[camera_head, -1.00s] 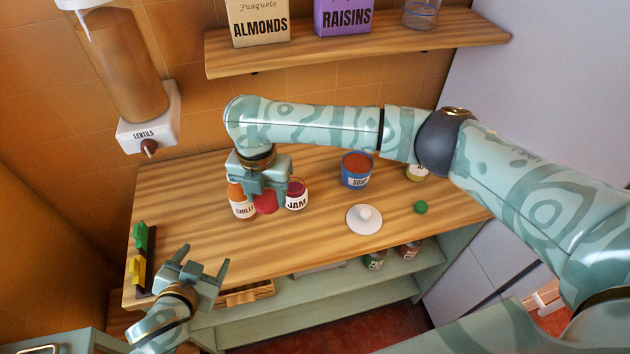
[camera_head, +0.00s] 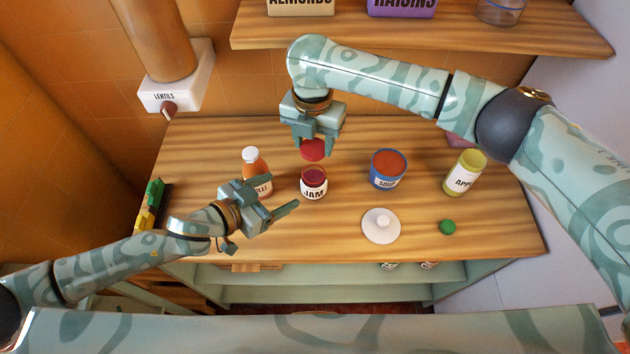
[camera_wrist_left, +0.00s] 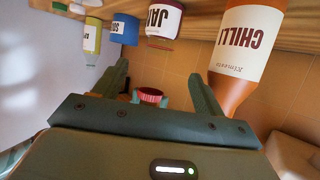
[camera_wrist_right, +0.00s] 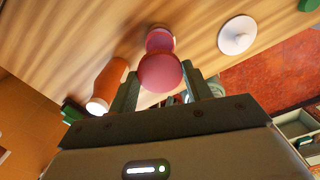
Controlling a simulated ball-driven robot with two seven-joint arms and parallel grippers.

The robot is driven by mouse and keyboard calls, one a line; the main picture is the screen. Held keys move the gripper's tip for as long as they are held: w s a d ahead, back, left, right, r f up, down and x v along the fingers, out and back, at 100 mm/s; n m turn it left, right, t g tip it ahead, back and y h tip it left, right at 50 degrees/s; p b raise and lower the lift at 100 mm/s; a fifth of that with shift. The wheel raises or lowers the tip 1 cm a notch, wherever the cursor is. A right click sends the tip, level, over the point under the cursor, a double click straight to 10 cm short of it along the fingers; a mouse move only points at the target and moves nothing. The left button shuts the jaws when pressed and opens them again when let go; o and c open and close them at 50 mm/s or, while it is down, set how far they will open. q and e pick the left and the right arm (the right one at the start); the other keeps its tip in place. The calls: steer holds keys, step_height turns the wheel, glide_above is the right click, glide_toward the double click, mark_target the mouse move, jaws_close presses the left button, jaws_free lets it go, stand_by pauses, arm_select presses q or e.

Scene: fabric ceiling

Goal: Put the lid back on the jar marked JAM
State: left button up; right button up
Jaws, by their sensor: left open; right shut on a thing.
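The JAM jar (camera_head: 314,190) stands upright and uncapped on the wooden counter, dark red inside; it also shows in the left wrist view (camera_wrist_left: 163,20). My right gripper (camera_head: 316,146) is shut on the red lid (camera_head: 313,151), holding it above and just behind the jar in the head view. The lid is apart from the jar. It fills the space between the fingers in the right wrist view (camera_wrist_right: 160,73). My left gripper (camera_head: 285,197) is open and empty, low in front of the jar and to its left, its fingers pointing toward the jar.
An orange CHILLI bottle (camera_head: 254,165) stands close left of the jar. The blue SOUP tin (camera_head: 388,170) and APPLE jar (camera_head: 464,172) stand right. A white knobbed lid (camera_head: 381,226) and green lid (camera_head: 447,227) lie on the counter's front right. A shelf (camera_head: 430,32) hangs behind.

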mark_target(306, 178)
arm_select(q)
steer(key=x, duration=1.2)
